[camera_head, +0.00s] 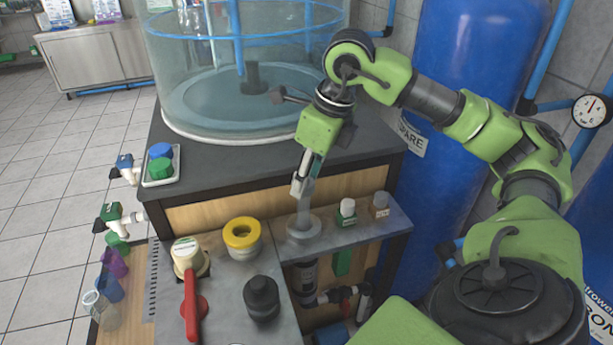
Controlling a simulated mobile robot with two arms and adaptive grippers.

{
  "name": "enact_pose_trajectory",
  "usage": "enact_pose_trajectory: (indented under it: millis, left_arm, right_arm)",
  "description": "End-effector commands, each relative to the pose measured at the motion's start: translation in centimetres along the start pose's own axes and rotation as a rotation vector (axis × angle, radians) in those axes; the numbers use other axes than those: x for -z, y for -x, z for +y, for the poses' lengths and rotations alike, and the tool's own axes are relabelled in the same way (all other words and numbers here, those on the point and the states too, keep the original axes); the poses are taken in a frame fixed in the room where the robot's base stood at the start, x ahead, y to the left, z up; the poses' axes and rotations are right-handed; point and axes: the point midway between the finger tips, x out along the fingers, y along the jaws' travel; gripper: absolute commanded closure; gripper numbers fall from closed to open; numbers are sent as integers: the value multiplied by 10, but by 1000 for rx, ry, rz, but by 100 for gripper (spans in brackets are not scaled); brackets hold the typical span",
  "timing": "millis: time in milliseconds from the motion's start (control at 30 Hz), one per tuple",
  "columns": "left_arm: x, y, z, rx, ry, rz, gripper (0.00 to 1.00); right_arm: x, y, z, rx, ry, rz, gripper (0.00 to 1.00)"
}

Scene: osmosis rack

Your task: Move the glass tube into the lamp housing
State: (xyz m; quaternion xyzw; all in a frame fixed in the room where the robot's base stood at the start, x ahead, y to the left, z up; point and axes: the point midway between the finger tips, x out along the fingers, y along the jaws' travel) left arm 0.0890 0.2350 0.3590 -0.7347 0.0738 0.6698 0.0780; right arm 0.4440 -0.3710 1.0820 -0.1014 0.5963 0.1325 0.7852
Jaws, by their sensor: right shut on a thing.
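My right gripper (299,187) reaches down from the green arm and is shut on the glass tube (305,212), a pale grey, translucent upright piece. The tube's lower end meets a round grey fitting (303,233) on the narrow grey shelf. This fitting may be the lamp housing, but I cannot tell for sure. I cannot tell whether the tube is inside it or just above it. The gripper hides the tube's upper part. My left gripper is out of view.
A yellow-ringed fitting (242,238), a red-handled valve (192,297) and a black knob (262,298) are left and in front. A large clear tank (240,100) stands behind.

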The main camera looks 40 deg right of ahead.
Motion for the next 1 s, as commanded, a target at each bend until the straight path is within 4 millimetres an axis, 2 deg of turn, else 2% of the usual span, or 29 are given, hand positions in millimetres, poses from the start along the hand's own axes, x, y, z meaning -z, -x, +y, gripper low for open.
enact_pose_trajectory:
  millis: [100, 700, 1000]
  left_arm:
    - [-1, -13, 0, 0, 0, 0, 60]
    - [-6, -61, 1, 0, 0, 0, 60]
    - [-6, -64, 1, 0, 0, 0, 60]
  right_arm:
    - [4, -14, 0, 0, 0, 0, 81]
    - [19, -66, 0, 0, 0, 1, 81]
    - [20, -70, 0, 1, 0, 0, 81]
